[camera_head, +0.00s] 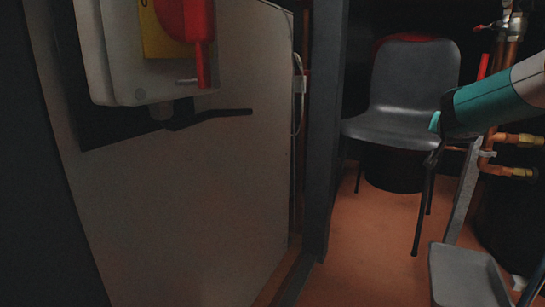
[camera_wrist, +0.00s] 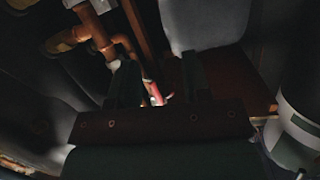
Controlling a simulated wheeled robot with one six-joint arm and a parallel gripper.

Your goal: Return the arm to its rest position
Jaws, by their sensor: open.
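My arm (camera_head: 500,97), teal and pale grey, reaches in from the right edge of the head view, in front of the pipes and beside the chair. My gripper (camera_wrist: 159,65) shows in the wrist view as two dark fingers spread apart, with nothing held between them. A small red and pale object (camera_wrist: 155,92) shows beyond the gap between the fingers; I cannot tell what it is. I cannot make out the fingers in the head view.
Copper pipes (camera_head: 487,155) with brass fittings stand at the right, close to my arm. A grey chair (camera_head: 413,80) stands behind. A dark post (camera_head: 325,130) and pale panel (camera_head: 190,190) fill the left. A red rotary switch (camera_head: 186,20) sits on a grey box.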

